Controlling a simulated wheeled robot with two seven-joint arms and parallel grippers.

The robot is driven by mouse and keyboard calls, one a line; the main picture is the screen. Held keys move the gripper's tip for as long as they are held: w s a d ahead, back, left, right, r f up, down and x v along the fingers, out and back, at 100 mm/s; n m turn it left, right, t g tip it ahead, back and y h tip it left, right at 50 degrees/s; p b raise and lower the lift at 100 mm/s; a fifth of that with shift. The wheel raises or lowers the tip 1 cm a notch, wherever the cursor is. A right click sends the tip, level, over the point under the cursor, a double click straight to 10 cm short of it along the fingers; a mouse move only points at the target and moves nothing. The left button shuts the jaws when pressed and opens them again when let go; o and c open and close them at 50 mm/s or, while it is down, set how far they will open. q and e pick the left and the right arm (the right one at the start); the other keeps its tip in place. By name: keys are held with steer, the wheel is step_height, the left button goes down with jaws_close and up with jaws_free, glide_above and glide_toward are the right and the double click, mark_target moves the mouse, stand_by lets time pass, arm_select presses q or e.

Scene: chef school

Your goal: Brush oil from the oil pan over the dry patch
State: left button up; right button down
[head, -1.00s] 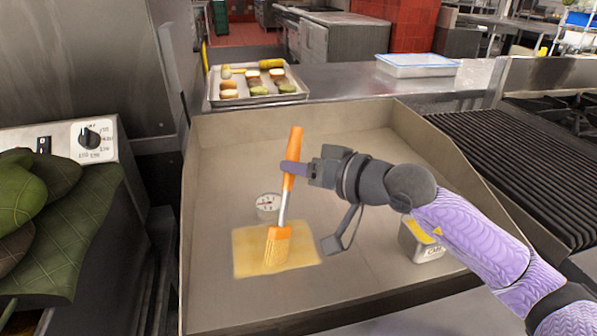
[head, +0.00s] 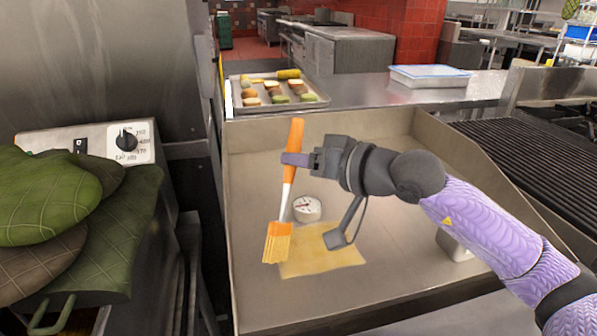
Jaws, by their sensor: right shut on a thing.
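My right gripper (head: 302,160) is shut on the orange handle of a brush (head: 292,140). The brush hangs nearly upright, its pale yellow bristles (head: 277,249) pointing down at the left edge of a yellowish patch (head: 322,258) on the griddle plate. I cannot tell whether the bristles touch the surface. The forearm hides part of a small metal tin (head: 455,246) at the right of the plate, which looks like the oil pan; its contents are hidden now. My left gripper is not in view.
A round dial gauge (head: 307,208) sits just behind the patch. Raised walls (head: 330,126) bound the griddle. Behind it is a tray of food (head: 309,103) and a lidded clear container (head: 430,78). Green quilted mitts (head: 45,195) lie at left; a ribbed grill (head: 540,150) is at right.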

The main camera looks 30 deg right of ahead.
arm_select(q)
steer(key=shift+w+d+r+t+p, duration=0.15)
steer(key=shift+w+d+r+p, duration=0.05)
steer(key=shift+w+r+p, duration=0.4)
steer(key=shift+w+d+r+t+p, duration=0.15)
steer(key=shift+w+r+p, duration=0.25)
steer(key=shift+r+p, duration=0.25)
arm_select(e)
step_height(320, 180, up, 6)
steer(key=shift+f, duration=0.15)
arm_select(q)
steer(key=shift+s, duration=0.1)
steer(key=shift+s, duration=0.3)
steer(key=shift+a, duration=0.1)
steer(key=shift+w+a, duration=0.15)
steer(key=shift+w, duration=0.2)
